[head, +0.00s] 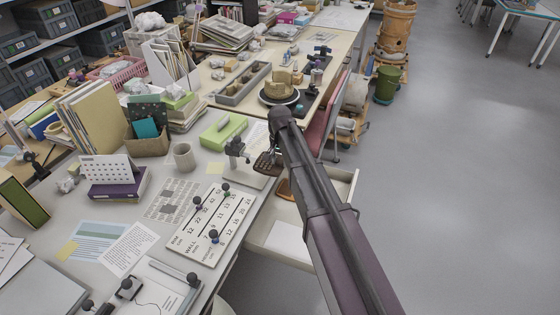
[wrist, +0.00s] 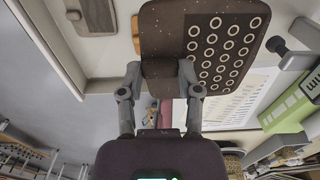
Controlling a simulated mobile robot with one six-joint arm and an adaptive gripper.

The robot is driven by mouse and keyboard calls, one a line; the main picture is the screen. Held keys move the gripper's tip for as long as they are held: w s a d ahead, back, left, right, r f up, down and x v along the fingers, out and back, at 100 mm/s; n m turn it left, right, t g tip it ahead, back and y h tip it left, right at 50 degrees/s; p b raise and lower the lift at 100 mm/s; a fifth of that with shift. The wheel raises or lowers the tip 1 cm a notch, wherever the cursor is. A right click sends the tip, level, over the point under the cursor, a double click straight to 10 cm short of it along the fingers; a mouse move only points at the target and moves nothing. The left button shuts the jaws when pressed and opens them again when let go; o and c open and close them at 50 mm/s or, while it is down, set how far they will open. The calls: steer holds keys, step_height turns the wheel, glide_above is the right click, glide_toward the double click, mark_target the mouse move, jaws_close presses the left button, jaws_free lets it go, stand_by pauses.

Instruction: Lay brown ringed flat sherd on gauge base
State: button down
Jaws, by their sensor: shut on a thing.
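The brown ringed flat sherd (wrist: 215,50) shows large in the wrist view, dark brown with rows of pale rings and small specks. My gripper (wrist: 160,78) is shut on its near edge, one finger on each side of the held part. In the head view the sherd (head: 265,163) is at the end of my arm, close to the worktop's right edge; my arm hides part of the gripper. A dark grey gauge-like stand (head: 237,149) stands just left of the sherd on a pale plate, apart from it. It partly shows in the wrist view (wrist: 297,58).
An open pale drawer (head: 335,190) lies below and right of the sherd, with a brown piece (head: 284,189) in it. A green box (head: 223,132), a mug (head: 184,157) and a numbered board (head: 212,228) with knobs stand on the table. Open floor is at right.

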mark_target(262, 175)
steer(key=shift+f+b, duration=1)
steer(key=shift+f, duration=0.05)
steer(key=shift+f, duration=0.15)
steer(key=shift+w+a+f+b, duration=0.4)
steer(key=shift+a+f+b, duration=0.2)
steer(key=shift+a, duration=0.6)
steer(key=shift+w+a+f+b, duration=0.35)
steer(key=shift+a+f+b, duration=0.25)
steer(key=shift+a, duration=0.55)
steer(key=shift+w+a+f+b, duration=0.45)
steer(key=shift+a+b, duration=0.2)
steer(key=shift+a, duration=0.55)
steer(key=shift+f+b, duration=0.5)
steer(key=shift+f, duration=0.05)
